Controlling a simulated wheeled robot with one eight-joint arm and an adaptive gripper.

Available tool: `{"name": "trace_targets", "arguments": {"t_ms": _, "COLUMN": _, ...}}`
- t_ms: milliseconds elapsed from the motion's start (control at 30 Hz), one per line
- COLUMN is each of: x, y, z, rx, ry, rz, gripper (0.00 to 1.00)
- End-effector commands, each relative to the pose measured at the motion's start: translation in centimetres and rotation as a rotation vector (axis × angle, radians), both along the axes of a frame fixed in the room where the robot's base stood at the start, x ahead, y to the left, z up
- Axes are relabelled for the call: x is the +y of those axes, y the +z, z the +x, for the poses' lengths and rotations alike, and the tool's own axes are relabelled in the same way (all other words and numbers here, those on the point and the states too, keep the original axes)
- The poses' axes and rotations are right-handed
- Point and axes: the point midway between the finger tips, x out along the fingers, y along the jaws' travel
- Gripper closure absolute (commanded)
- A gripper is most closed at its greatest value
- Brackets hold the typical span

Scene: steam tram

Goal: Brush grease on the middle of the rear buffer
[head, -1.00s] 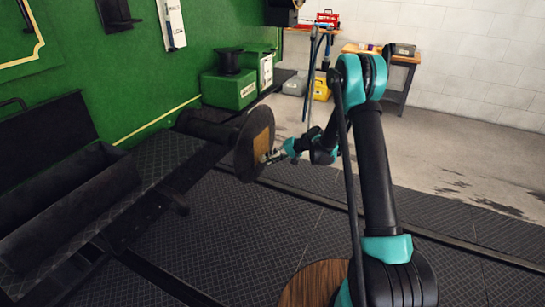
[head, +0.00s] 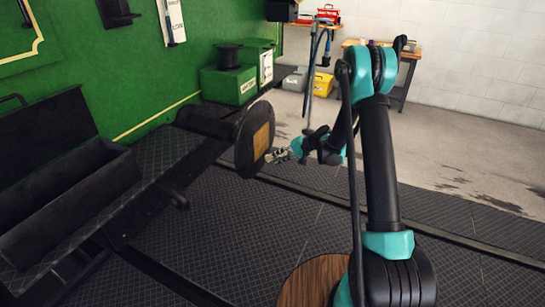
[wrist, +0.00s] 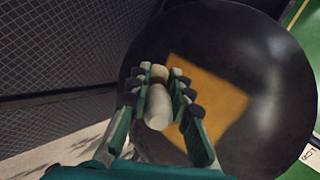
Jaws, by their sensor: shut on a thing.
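The rear buffer (head: 242,152) is a round dark disc on a thick stem, left of centre in the head view. A tan-orange, four-sided patch (head: 261,136) covers the middle of its face. In the wrist view the disc (wrist: 270,55) fills the right side, with the patch (wrist: 225,92) behind the fingers. My gripper (head: 273,155) is just right of the disc's lower face, seemingly a little apart from it. In the wrist view my gripper (wrist: 160,88) is shut on a pale rounded handle (wrist: 158,108), apparently the brush. Its bristles are hidden.
An open black trough (head: 75,195) and tread-plate step lie at left beside the green tram wall (head: 150,70). Green boxes (head: 228,84) and a yellow case (head: 322,84) stand behind. A workbench (head: 400,60) is at the back right.

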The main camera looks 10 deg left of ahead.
Motion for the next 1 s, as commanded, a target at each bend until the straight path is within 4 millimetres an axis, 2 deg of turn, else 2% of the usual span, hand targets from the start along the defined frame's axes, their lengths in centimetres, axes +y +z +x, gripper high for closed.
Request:
{"name": "trace_targets", "arguments": {"t_ms": 200, "x": -1.8, "y": 0.0, "z": -0.6, "rx": 0.000, "ry": -0.002, "rz": 0.000, "gripper": 1.00}}
{"name": "trace_targets", "arguments": {"t_ms": 633, "x": -2.2, "y": 0.0, "z": -0.8, "rx": 0.000, "ry": -0.001, "rz": 0.000, "gripper": 1.00}}
{"name": "trace_targets", "arguments": {"t_ms": 1000, "x": -4.7, "y": 0.0, "z": -1.7, "rx": 0.000, "ry": 0.000, "rz": 0.000, "gripper": 1.00}}
